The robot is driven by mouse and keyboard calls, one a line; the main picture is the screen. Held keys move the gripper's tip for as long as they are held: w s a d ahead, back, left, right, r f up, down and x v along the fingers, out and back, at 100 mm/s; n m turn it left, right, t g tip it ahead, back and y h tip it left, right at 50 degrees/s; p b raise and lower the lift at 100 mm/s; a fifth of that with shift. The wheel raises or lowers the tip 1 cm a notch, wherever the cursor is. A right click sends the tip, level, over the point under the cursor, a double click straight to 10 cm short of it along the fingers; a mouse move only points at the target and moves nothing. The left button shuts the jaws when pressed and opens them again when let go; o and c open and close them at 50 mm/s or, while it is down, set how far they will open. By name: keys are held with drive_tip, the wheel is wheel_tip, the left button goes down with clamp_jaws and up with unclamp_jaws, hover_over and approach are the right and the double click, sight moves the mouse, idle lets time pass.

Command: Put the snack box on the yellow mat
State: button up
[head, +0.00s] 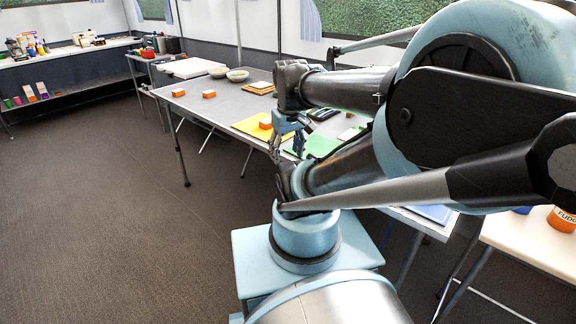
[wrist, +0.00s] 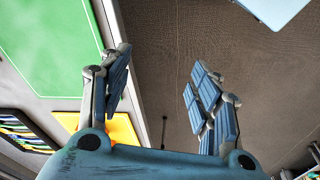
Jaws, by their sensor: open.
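The yellow mat (head: 246,128) lies on the grey table in the head view, and part of it shows in the wrist view (wrist: 121,130). A small orange box (head: 265,123), which looks like the snack box, sits on the mat's right part. My gripper (head: 287,150) is to the right of and nearer than that box, by the table's front edge, apart from it. In the wrist view my gripper (wrist: 161,68) has its fingers spread wide with nothing between them.
Two similar orange boxes (head: 209,94) (head: 178,91) stand farther left on the table (head: 226,107). Bowls (head: 237,75) stand behind them. A green mat (head: 318,145) lies to the right of the yellow mat. A dark tray (head: 322,114) is behind. Open floor (head: 120,190) lies left.

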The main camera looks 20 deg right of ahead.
drive_tip(key=s+f+m, duration=0.3)
drive_tip(key=shift+f, duration=0.15)
idle(0.4)
drive_tip(key=shift+w+a+f, duration=0.1)
drive_tip(key=shift+w+f, duration=0.1)
drive_tip(key=shift+w, duration=0.25)
